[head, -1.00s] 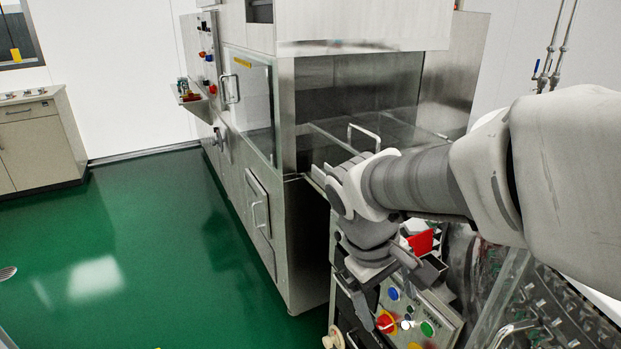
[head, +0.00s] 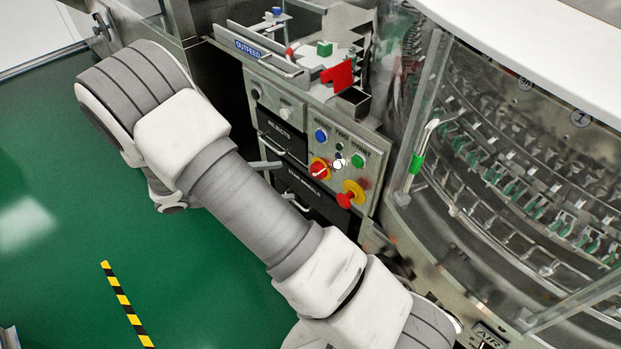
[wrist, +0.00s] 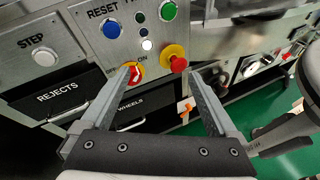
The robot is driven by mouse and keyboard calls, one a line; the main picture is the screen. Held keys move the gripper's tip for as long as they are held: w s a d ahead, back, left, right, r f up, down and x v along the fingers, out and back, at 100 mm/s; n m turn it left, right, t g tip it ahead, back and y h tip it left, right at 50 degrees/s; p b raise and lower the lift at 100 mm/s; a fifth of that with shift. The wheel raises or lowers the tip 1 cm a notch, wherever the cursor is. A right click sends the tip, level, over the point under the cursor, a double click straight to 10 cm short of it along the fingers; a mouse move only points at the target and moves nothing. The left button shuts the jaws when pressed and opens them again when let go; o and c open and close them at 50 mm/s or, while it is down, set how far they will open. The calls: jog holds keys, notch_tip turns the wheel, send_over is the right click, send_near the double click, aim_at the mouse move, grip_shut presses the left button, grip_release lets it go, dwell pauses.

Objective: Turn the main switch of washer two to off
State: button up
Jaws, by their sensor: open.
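The main switch, a red rotary knob on a yellow plate (head: 320,170), sits on the grey panel beside an ON label. In the wrist view the switch (wrist: 135,74) is just right of my left fingertip, which partly overlaps its edge. My gripper (wrist: 164,78) is open and empty, its two fingers pointing at the panel on either side of the space right of the switch. In the head view only its grey fingertips (head: 277,180) show past my arm, left of the switch. I cannot tell whether a finger touches the knob.
A red mushroom button on yellow (head: 350,195) is close to the lower right of the switch, between the fingers in the wrist view. Blue (head: 321,135) and green (head: 358,160) buttons are above. REJECTS and WHEELS drawers (wrist: 70,97) lie left and below. Glass guards the rotary machine (head: 500,150).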

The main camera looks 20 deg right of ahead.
aim_at(317, 172)
jog(key=w+a+f+n+t+h+b, duration=0.1)
jog(key=a+f+n+t, duration=0.15)
jog(key=f, duration=0.35)
jog(key=w+a+f+n+t+h+b, duration=0.1)
jog(key=f+n+t+b, duration=0.2)
jog(key=f, duration=0.4)
jog(key=w+d, duration=0.3)
jog(key=d, duration=0.5)
jog(key=w+d+n, duration=0.1)
jog(key=w+d, duration=0.2)
jog(key=d, duration=0.5)
jog(key=shift+w+r+b, duration=0.15)
jog(key=shift+w+b, duration=0.25)
jog(key=shift+b, duration=0.05)
jog(key=c, duration=1.4)
